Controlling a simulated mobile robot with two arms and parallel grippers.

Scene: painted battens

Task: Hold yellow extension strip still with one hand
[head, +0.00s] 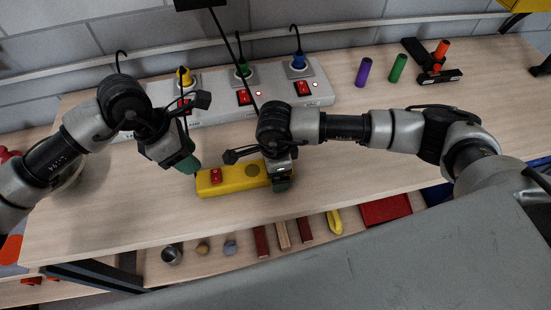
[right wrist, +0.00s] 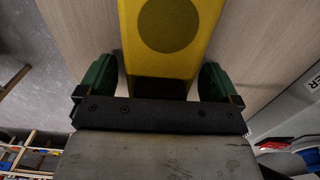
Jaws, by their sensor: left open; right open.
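The yellow extension strip (head: 234,178) lies on the wooden table, with a red switch toward its left end and a dark round patch near its right end. In the right wrist view the strip (right wrist: 166,65) reaches between the two green fingertips of my right gripper (right wrist: 157,84), with a gap on each side. The right gripper (head: 281,180) is open over the strip's right end and hides part of it. My left gripper (head: 188,160) is open, just above and left of the strip's left end. I cannot tell whether it touches the strip.
A white power strip (head: 210,106) with red switches and yellow, green and blue plugs lies behind. A purple cylinder (head: 363,72), a green cylinder (head: 398,68) and a black holder with an orange cylinder (head: 440,52) stand back right. A lower shelf in front holds several small items.

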